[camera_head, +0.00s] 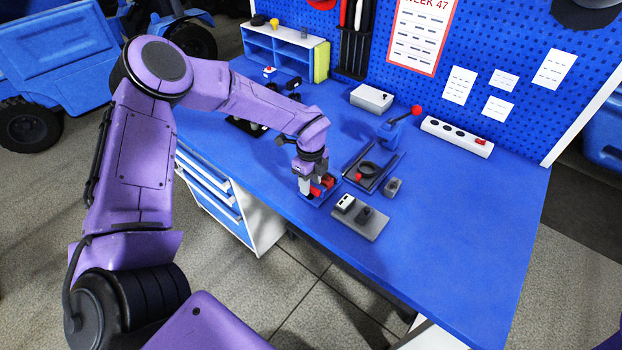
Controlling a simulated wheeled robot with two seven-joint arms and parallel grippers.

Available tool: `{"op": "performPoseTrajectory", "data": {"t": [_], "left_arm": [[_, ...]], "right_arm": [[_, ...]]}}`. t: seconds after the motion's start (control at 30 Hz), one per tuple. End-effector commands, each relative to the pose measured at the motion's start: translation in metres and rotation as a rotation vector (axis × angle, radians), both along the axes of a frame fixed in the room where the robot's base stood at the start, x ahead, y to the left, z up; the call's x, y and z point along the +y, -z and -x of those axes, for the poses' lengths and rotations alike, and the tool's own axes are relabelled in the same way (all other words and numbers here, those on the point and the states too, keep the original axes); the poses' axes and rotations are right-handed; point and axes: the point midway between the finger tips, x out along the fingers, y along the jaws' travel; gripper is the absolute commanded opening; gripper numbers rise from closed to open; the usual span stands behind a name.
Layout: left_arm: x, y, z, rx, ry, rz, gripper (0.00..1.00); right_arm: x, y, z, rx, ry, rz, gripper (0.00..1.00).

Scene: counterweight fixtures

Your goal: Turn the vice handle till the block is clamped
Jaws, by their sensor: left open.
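My left gripper (311,186) points down at the front edge of the blue workbench, and it is open. Right below and beside it is a small blue fixture with red parts (328,181), which looks like the vice. The gripper covers much of this fixture, so I cannot make out its handle, the block or the gap between its jaws. I cannot tell whether the fingers touch it. My right gripper is not in view.
Right of the vice are a grey plate with small parts (360,218), a dark tray with a ring (368,169) and a small grey block (392,187). The bench's right side (470,230) is clear.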

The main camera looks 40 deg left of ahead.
Motion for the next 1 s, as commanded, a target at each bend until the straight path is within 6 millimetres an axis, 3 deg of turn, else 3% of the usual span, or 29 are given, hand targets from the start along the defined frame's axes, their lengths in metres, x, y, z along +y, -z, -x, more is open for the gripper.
{"op": "performPoseTrajectory", "data": {"t": [0.3,0.37,0.43,0.47,1.0], "left_arm": [[0.0001,0.0064,-0.0001,-0.001,0.001,0.0,0.43],[0.0001,0.0063,0.0,-0.001,0.002,0.0,0.26],[0.0001,0.0062,0.0,-0.001,0.002,0.0,0.04],[0.0001,0.0062,-0.0001,-0.001,0.002,0.0,0.0],[-0.0002,0.0073,0.0001,-0.001,0.125,0.002,0.0]], "right_arm": [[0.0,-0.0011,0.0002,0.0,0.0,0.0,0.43],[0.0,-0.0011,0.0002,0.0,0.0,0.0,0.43],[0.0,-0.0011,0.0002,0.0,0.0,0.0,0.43],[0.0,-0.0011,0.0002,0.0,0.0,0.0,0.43],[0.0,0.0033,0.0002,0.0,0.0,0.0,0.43]]}}
